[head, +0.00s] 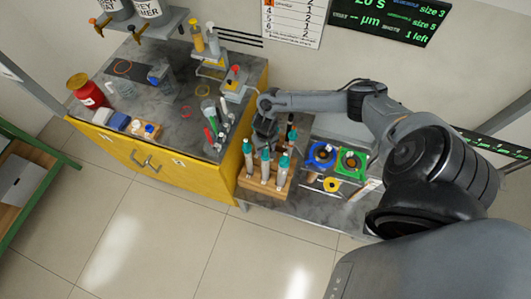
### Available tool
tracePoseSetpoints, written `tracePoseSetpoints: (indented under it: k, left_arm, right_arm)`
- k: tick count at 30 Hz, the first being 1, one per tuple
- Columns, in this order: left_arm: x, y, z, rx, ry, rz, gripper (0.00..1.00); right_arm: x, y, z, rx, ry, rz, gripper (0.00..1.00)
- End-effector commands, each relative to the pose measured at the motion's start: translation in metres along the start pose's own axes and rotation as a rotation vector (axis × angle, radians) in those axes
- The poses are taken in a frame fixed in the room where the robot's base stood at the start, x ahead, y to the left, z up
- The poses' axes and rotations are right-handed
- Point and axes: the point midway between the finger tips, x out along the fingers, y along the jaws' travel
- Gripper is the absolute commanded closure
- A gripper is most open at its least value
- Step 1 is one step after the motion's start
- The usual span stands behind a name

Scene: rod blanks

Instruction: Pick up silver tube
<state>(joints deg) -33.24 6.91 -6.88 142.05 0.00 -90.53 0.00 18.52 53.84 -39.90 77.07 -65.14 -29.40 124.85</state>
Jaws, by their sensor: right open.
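Several upright tubes or rods stand in a wooden rack (252,185) on the low grey table. The front ones, such as a pale silver-looking tube (265,168), have teal upper ends; some behind are dark. I cannot tell for certain which one is the silver tube. My right gripper (264,139) is over the back left part of the rack, pointing down. It is open, and its fingertips are small and partly hidden among the tubes. I cannot tell whether it touches any of them. My left gripper is not in view.
A yellow cabinet (190,168) with a cluttered dark top stands left of the rack. Blue (320,151) and green (352,155) square holders are right of it. A red container (88,95) stands on the cabinet's far left. The tiled floor in front is clear.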

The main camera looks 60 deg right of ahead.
Motion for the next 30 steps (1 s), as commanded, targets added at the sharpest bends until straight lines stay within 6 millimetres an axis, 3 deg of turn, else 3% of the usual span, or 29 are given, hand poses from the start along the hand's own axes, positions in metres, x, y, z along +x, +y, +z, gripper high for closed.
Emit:
tracePoseSetpoints:
  k: [7,17,30]
  left_arm:
    - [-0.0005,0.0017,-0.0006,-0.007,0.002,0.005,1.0]
    - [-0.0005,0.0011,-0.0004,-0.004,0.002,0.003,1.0]
    - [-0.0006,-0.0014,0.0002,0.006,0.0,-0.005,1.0]
  right_arm:
    - [0.0008,-0.0003,0.0001,-0.001,0.0,-0.001,0.5]
    - [0.0007,-0.0003,0.0001,-0.001,0.0,-0.001,1.0]
    - [0.0,-0.0002,-0.0001,0.0,0.0,-0.001,1.0]
